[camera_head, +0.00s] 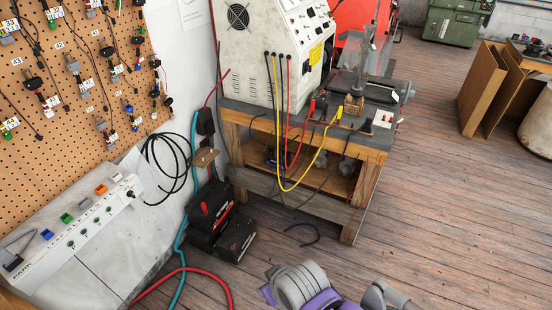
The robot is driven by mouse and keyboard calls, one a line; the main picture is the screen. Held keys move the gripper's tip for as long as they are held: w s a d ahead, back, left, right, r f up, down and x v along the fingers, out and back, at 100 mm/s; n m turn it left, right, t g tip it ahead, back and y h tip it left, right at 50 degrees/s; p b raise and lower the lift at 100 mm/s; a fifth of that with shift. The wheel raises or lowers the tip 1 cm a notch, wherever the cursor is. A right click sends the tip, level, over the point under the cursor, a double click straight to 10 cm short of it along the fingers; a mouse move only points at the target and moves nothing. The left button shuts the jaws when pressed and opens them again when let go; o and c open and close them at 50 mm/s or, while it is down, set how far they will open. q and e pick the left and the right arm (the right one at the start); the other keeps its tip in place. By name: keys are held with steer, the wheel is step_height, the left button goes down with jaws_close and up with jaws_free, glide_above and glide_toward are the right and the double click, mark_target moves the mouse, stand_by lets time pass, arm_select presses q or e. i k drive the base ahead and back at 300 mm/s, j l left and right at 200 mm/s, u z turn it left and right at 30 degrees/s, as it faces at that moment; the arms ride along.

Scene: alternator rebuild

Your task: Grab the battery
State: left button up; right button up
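A black battery-like box (208,222) with red parts on top and a label on its side sits on the wood floor, left of the workbench. A second, lower black box (236,241) with a red-and-white label touches or nearly touches its front right side. I cannot tell for certain which of the two is the battery. Grey and purple links of my own arms show at the bottom edge, well short of the boxes. Neither of my grippers can be made out in the picture.
A wooden workbench (350,218) with a white test machine (262,60) stands behind the boxes. Red, yellow and black cables hang from it. Red (190,270) and teal (178,245) hoses run left of the boxes. A white strip panel (75,235) stands left.

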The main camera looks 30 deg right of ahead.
mark_target(270, 155)
steer(key=i+l+z, duration=0.1)
steer(key=i+l, duration=0.3)
steer(key=i+l+z, duration=0.1)
steer(key=i+l, duration=0.25)
steer(key=i+l+z, duration=0.1)
steer(key=i+l, duration=0.2)
steer(key=i, duration=0.25)
steer(key=i+l+z, duration=0.1)
steer(key=i+l, duration=0.15)
steer(key=i, duration=0.25)
